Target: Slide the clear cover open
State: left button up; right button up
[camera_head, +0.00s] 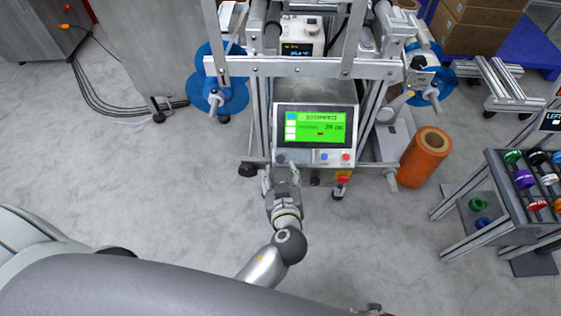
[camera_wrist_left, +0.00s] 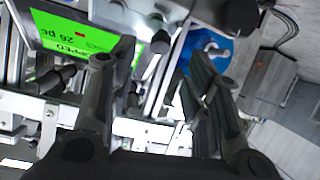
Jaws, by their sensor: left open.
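The machine (camera_head: 262,115) stands ahead of me, with a lit green screen (camera_head: 315,127) on its front and a metal frame above. I cannot clearly make out a clear cover in either view. My left gripper (camera_head: 281,172) is in front of the machine's lower front, below the screen's left part. In the left wrist view, the left gripper (camera_wrist_left: 152,65) has its two dark fingers apart, with metal machine parts showing between and beyond them. The green screen (camera_wrist_left: 75,45) shows tilted at upper left there. I see nothing held. My right gripper is not in view.
Blue reels (camera_head: 224,90) hang on the machine's left and right sides. An orange roll (camera_head: 425,157) stands on the floor to the right. A rack (camera_head: 490,180) with coloured spools is further right. Dark cables (camera_head: 92,92) lie at left.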

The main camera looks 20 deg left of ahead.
aim_at(280, 160)
pick_arm(q)
jog(key=x, duration=0.6)
jog(key=shift+w+a+f, duration=0.1)
jog(key=shift+w+f, duration=0.05)
jog(key=shift+w, duration=0.05)
grip_shut()
